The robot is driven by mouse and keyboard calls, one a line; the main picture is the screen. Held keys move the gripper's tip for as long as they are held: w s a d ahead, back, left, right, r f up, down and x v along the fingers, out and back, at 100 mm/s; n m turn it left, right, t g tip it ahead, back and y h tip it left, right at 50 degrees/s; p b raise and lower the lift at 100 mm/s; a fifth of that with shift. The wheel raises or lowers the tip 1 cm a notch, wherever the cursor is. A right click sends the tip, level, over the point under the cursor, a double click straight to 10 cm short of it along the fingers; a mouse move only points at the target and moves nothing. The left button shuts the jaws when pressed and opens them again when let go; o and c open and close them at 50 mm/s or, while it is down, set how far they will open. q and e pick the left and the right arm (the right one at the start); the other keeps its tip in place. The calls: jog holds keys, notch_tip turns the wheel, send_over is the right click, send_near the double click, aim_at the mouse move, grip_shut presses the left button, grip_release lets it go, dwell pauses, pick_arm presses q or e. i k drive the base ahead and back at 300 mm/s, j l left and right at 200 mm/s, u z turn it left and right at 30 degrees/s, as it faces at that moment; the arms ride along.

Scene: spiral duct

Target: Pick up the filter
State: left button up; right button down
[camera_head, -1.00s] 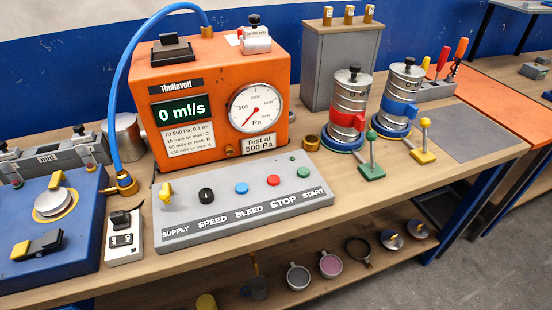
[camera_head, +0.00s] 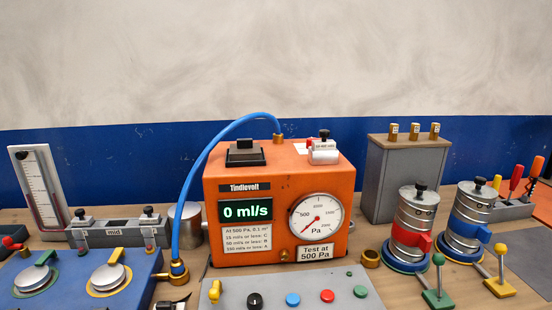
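I cannot tell which thing is the filter; nothing in view is labelled so. Two stacked metal canisters stand upright on the bench at the right: one with a red clamp (camera_head: 411,225) and one with a blue clamp (camera_head: 469,221). Each has a black knob on top and a blue base. An orange tester (camera_head: 280,190) reading 0 ml/s stands in the middle with a pressure gauge (camera_head: 317,219). A blue hose (camera_head: 190,185) runs from its top to a brass fitting at the left. Neither of my grippers is in view.
A blue panel (camera_head: 70,285) with round metal lids is at front left, with a grey block behind it. A grey box (camera_head: 400,180) stands behind the canisters. Green (camera_head: 438,280) and yellow (camera_head: 499,270) levers stand in front of them. The lower shelf is out of view.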

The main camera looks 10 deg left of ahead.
aim_at(244, 150)
jog(key=i+j, duration=0.1)
jog(key=i, duration=0.2)
jog(key=i+u, duration=0.15)
jog(key=u, duration=0.2)
jog(key=i+u, duration=0.15)
jog(key=u, duration=0.25)
jog(key=i+u, duration=0.1)
jog(key=u, duration=0.25)
